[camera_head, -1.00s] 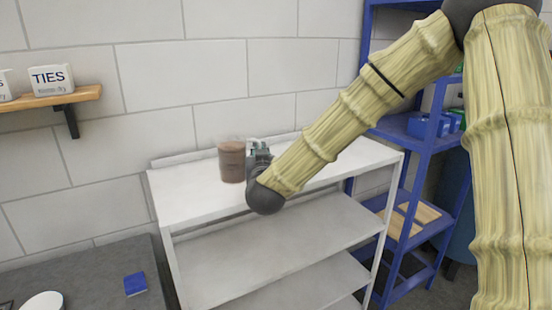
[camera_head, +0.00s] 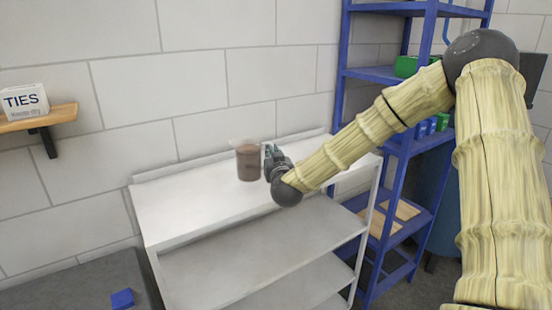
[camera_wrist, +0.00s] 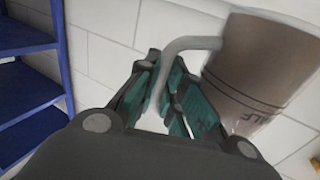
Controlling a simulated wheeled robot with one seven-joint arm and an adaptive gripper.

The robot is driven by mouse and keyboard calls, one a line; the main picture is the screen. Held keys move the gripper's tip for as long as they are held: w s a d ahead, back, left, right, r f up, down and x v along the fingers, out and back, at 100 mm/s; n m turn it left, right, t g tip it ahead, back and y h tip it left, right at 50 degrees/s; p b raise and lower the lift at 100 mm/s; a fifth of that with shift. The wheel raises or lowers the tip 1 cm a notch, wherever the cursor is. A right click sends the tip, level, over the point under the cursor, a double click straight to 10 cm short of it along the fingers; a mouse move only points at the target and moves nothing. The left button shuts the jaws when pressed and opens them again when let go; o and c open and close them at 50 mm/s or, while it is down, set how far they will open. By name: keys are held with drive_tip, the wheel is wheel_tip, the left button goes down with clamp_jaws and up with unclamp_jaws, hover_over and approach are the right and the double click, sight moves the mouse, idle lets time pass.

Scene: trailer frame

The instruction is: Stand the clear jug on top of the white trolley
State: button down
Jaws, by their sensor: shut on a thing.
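The clear jug (camera_head: 249,162), filled with something brown, is upright over the top shelf of the white trolley (camera_head: 180,205), near the middle of its length. I cannot tell whether its base touches the shelf or hangs just above it. My gripper (camera_head: 272,160) is to the right of the jug, shut on its handle. In the wrist view the pale handle (camera_wrist: 183,48) runs between the teal pads of my gripper (camera_wrist: 165,95), and the jug body (camera_wrist: 258,65) leans in the picture at the right. The jug's base is cut from clear view there.
The trolley top is otherwise bare, with two empty shelves below. A blue rack (camera_head: 388,190) with boxes stands at the right. A wall shelf (camera_head: 48,117) holds a white TIES box (camera_head: 25,101). A grey surface (camera_head: 75,290) with a blue block (camera_head: 122,299) is at lower left.

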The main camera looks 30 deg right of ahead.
drive_tip(key=shift+w+d+f+p, duration=0.15)
drive_tip(key=shift+d+f+p, duration=0.15)
drive_tip(key=shift+f+p, duration=0.25)
drive_tip(key=shift+w+d+f+p, duration=0.1)
drive_tip(key=shift+d+f+p, duration=0.25)
drive_tip(key=shift+f, duration=0.35)
drive_tip(key=shift+w+d+f+p, duration=0.15)
drive_tip(key=shift+d+f+p, duration=0.1)
drive_tip(key=shift+f+p, duration=0.3)
drive_tip(key=shift+f, duration=0.15)
drive_tip(key=c, duration=1.6)
unclamp_jaws()
drive_tip(key=shift+o, duration=0.3)
drive_tip(key=shift+s+a+b, duration=0.1)
drive_tip(key=shift+s+b, duration=0.2)
drive_tip(key=shift+b, duration=0.05)
drive_tip(key=b+v, duration=0.5)
drive_tip(key=v, duration=0.6)
drive_tip(key=shift+s, duration=0.2)
